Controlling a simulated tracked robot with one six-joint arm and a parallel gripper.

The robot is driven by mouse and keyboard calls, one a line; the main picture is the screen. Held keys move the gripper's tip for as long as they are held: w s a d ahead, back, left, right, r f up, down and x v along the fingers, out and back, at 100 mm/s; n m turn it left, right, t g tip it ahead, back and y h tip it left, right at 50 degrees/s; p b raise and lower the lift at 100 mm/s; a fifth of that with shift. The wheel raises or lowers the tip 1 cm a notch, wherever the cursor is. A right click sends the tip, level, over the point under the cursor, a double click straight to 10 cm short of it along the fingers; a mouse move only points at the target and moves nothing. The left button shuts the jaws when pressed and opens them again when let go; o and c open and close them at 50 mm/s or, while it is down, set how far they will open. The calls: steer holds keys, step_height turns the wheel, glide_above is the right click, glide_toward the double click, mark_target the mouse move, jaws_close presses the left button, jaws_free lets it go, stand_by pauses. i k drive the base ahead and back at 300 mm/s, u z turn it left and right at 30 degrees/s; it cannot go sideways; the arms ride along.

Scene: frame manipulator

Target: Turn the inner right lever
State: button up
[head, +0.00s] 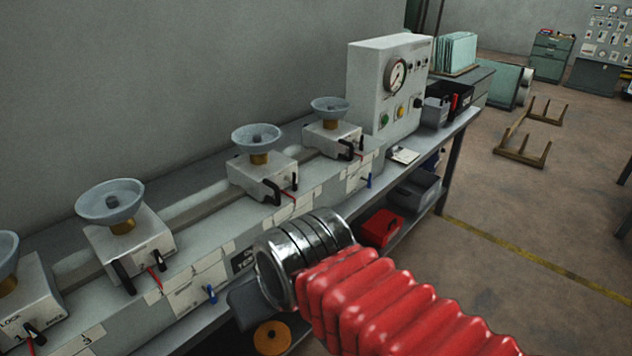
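A row of several white valve blocks with grey cups stands on the long bench. The third block from the left (262,173) looks like the inner right one. It has a black lever (271,192) on its front and a thin red lever (288,194) with a dark part beside it. The second block (130,245) has a black lever (123,277) and a red lever (156,278). The rightmost block (331,136) has a black lever (345,150). My arm reaches in front of the bench, below the third block. A dark grey part at its end shows, but the fingertips cannot be made out.
A white gauge box (388,85) stands at the bench's right end. Blue levers (211,294) (368,181) stick out from the bench front. A red bin (382,228) and an orange disc (272,338) sit underneath. The floor to the right is open, with a wooden frame (524,135) farther back.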

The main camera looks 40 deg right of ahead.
mark_target(294, 180)
steer(key=z, duration=0.55)
steer(key=k, duration=0.6)
steer(key=u, duration=0.6)
steer(key=k, duration=0.7)
steer(key=z, duration=0.5)
steer(key=i, duration=1.8)
steer(key=u, duration=0.55)
